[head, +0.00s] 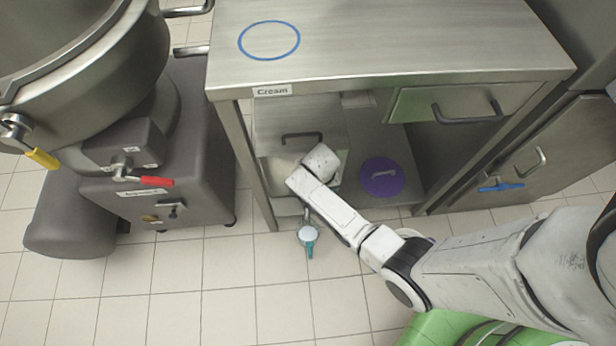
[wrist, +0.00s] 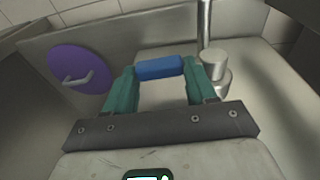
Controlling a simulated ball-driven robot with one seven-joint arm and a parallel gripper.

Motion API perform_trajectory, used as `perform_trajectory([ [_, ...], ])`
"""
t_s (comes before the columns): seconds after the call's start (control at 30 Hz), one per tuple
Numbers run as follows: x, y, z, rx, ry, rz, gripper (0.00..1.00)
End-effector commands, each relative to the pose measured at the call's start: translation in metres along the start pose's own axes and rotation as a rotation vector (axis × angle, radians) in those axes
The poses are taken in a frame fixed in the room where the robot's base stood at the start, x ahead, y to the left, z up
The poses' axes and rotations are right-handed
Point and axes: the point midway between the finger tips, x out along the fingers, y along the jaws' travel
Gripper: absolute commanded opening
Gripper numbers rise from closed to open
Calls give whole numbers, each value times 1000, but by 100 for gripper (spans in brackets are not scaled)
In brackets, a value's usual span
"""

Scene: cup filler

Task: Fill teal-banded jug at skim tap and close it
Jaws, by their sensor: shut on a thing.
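My gripper (wrist: 160,72), with teal fingers, is shut on a short blue bar (wrist: 160,68) that lies across between its fingertips. A bare metal cylinder and upright pipe (wrist: 215,65) stand just right of it in the wrist view. In the head view my arm reaches down to the open front of the steel bench, and its own wrist hides the fingers and the blue bar. A small pale round thing with a teal part (head: 308,238) shows below the bench front. It may be the jug; its contents are unclear. No skim label is readable.
The steel bench (head: 400,40) has a blue ring (head: 269,40) on top and a Cream label (head: 272,90). A purple disc (head: 381,177) with a handle is under it. A large machine (head: 165,150) with red and yellow levers stands left.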

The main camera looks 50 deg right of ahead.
Motion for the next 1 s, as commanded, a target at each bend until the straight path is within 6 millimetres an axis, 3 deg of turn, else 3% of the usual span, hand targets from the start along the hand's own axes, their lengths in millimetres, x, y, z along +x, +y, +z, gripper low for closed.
perform_trajectory([
  [0.27,8,3,2,18,-2,-133,25],
  [0.77,13,3,3,22,-3,-181,26],
  [0.8,13,3,3,22,-3,-181,60],
  [1.0,12,3,2,21,-2,-180,79],
])
